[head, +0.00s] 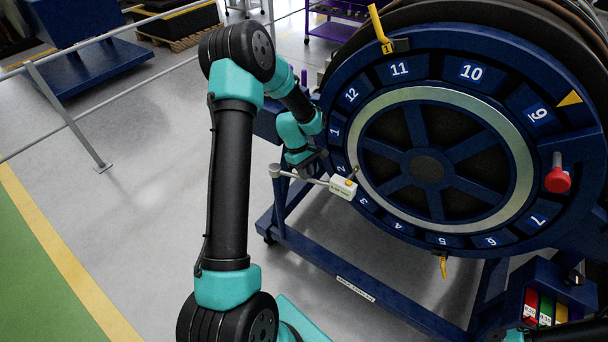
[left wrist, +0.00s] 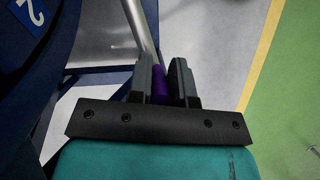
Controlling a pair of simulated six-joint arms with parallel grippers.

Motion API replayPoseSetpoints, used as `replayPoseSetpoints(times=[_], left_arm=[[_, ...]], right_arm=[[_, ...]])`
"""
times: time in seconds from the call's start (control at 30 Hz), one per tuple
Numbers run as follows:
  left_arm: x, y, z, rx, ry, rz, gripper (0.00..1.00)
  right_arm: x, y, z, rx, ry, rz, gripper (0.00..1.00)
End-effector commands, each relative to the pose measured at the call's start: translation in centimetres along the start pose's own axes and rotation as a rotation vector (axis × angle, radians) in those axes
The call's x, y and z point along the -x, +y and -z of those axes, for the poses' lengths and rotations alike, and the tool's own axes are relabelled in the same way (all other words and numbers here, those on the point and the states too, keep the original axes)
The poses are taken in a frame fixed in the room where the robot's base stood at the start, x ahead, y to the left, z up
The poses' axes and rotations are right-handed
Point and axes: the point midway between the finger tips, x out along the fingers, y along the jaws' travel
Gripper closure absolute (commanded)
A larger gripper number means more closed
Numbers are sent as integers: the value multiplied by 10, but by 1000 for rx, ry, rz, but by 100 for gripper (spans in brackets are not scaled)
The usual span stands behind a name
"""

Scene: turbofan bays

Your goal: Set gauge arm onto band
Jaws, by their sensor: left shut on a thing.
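The gauge arm (head: 312,181) is a thin grey rod with a round knob at its left end and a white box with a yellow button at its right end. My left gripper (head: 312,163) is shut on it at the dial's left side. In the left wrist view the fingers (left wrist: 160,76) close around a purple grip (left wrist: 161,88), with the grey rod (left wrist: 138,30) running up from it. The pale metal ring (head: 352,140), seemingly the band, lies inside the blue numbered ring. The white box overlaps the numbered ring near 2 and 3; I cannot tell whether it touches.
A red-knobbed handle (head: 557,178) sticks out at the dial's right. Yellow clips sit at the top (head: 380,28) and bottom (head: 443,263). A blue stand frame (head: 310,252) carries the dial. The grey floor (head: 140,200) at left is open, with a railing (head: 70,120).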

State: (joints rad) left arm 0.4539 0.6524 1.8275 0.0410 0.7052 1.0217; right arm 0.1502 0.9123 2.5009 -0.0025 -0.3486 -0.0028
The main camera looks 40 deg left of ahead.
Motion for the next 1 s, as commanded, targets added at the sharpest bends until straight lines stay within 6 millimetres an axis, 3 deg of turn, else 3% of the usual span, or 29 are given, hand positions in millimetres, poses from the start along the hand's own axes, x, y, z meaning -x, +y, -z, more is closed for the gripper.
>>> replayPoseSetpoints(times=[0.43, 0.47, 0.7, 1.0], left_arm=[[1, 3, 2, 12, 4, -10, 100], [1, 3, 2, 12, 4, -11, 78], [1, 2, 2, 12, 3, -8, 56], [3, 2, 0, 12, 2, -7, 56]], right_arm=[[0, 0, 0, 0, 0, 0, 32], [0, 0, 0, 0, 0, 0, 32], [0, 0, 0, 0, 0, 0, 32], [0, 0, 0, 0, 0, 0, 32]])
